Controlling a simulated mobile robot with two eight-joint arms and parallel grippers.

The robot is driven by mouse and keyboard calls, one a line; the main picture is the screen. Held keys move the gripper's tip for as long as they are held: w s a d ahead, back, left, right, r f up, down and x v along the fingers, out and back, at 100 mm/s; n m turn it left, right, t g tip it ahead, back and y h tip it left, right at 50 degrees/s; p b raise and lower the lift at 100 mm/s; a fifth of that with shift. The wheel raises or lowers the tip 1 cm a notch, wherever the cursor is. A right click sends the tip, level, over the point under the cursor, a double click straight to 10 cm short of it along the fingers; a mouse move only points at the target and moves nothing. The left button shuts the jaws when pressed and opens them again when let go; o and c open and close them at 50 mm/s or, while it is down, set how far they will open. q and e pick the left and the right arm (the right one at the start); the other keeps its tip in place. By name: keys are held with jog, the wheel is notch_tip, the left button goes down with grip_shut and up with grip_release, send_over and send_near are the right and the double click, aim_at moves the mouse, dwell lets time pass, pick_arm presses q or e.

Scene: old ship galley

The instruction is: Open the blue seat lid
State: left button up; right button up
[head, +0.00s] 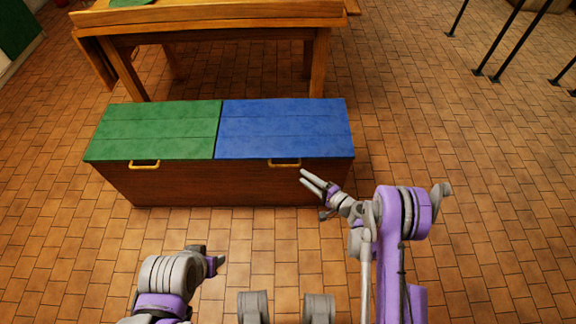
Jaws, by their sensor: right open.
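The blue seat lid (285,128) lies flat and closed on the right half of a wooden bench box (215,186). A brass handle (285,163) sits at the lid's front edge. My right gripper (304,179) is open and empty, just in front of the box, close to the right end of that handle. I cannot tell whether it touches the handle. My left gripper (220,263) is low in front of the box, away from the lids, and its fingers are too small to read.
A green lid (155,130) with its own brass handle (144,164) covers the left half of the box. A wooden table (210,20) stands behind it. Dark metal legs (488,55) stand at the upper right. The tiled floor (480,200) is clear on the right.

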aim_at(288, 166)
jog(key=b+x, duration=0.1)
jog(key=x, duration=0.8)
jog(key=shift+w+a+b, duration=0.15)
jog(key=shift+a+b, duration=0.15)
jog(key=shift+b, duration=0.1)
grip_shut()
dwell(0.9)
